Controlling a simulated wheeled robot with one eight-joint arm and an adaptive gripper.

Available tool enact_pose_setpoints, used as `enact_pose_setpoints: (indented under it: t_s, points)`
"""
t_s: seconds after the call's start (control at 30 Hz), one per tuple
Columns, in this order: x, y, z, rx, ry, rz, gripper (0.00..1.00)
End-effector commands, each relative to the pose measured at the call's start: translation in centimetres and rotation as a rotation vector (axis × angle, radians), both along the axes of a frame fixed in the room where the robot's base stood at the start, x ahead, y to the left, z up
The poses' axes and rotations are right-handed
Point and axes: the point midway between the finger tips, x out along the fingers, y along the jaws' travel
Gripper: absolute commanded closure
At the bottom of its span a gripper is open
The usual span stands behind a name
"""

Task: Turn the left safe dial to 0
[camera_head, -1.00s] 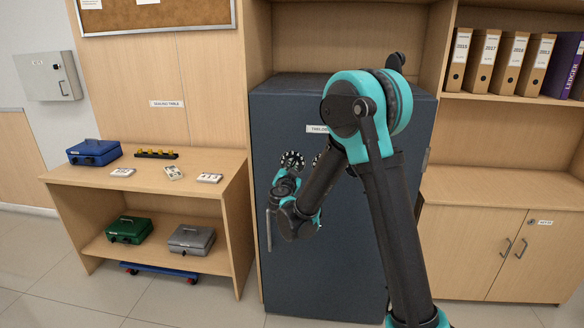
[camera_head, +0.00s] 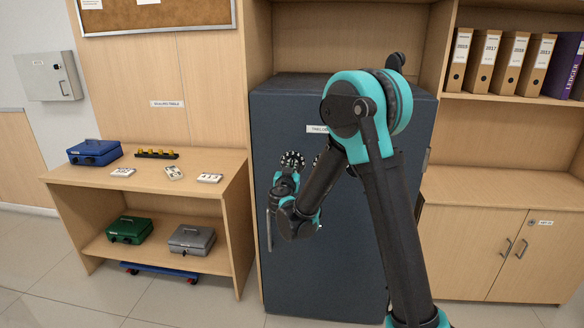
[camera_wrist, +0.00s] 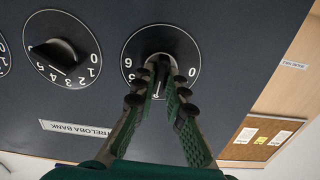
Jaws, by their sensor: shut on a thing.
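The left safe dial (camera_head: 292,159) is a black disc with white marks on the front of the dark blue-grey safe (camera_head: 340,270). In the wrist view, which is turned about upside down, this dial (camera_wrist: 136,46) is the rightmost one. My gripper (camera_wrist: 161,70) is shut on its dark centre knob, a finger on each side. A 0 shows at the dial's right and a 6 at its left. The fingers hide part of the knob and scale, so I cannot tell its exact setting. In the head view my gripper (camera_head: 285,181) is just below the dial.
A neighbouring dial (camera_wrist: 62,48) sits to the left in the wrist view, with part of another at the edge. My arm covers much of the safe's front. A wooden table (camera_head: 135,186) with boxes stands left; a cabinet (camera_head: 480,235) stands right.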

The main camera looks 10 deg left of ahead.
Motion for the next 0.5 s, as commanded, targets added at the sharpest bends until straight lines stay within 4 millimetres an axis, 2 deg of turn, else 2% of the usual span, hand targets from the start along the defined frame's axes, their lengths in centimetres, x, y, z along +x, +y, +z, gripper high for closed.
enact_pose_setpoints:
  t_s: [0.5]
  points:
    - [-0.03,0.24,-0.07,-0.49,0.017,0.0,1.0]
